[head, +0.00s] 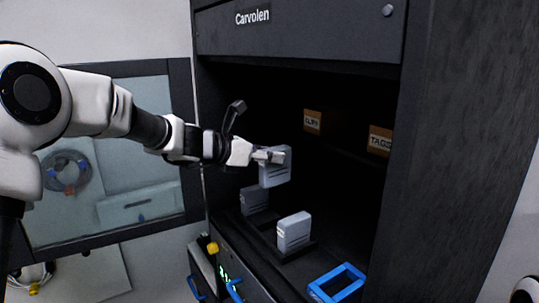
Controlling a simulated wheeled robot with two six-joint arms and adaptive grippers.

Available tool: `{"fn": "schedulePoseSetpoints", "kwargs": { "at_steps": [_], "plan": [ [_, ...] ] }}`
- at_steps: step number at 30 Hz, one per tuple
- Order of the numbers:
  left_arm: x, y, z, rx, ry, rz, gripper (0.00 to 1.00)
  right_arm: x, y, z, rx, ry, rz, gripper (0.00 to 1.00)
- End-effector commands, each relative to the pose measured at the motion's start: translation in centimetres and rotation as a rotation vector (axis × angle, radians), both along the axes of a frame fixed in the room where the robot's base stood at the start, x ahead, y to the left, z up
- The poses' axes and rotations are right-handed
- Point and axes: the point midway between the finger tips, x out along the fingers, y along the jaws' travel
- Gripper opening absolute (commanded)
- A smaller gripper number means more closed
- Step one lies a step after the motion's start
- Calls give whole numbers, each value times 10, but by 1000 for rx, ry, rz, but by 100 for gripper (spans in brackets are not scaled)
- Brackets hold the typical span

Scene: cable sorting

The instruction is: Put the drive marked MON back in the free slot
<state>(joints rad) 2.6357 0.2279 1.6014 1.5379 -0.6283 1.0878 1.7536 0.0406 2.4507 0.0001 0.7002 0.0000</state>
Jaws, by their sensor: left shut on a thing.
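My left gripper (266,157) reaches in from the left and is shut on a light grey drive (275,172) near its top. The drive is held upright inside the dark cabinet, and no MON marking is readable on it. Below it, one grey drive (255,201) stands further back left and another grey drive (294,232) stands nearer right, both in a dark low rack (297,252). A gap shows between these two drives, under the held one; the slot itself is too dark to make out. My right gripper is not in view.
The black cabinet (300,30) marked Carvolen has a right side wall and a top panel around the opening. Two brown boxes (313,121) (380,140) sit at the back. A blue frame (337,284) lies at the front right. A yellow knob (213,248) is at lower left.

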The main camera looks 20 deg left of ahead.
Motion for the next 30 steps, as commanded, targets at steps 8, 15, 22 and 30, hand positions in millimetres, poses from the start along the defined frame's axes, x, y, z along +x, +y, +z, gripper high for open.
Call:
{"fn": "schedulePoseSetpoints", "kwargs": {
  "at_steps": [8, 15, 22, 30],
  "plan": [
    [0, 0, -61, -1, 5, 0, 0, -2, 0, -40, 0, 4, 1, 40],
    [0, 0, -73, -1, 5, 0, 0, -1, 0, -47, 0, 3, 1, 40],
    [0, 0, -95, -1, 4, 0, 0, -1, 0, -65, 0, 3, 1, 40],
    [0, 0, -109, -1, 4, 0, 0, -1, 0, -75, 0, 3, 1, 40]
  ]
}}
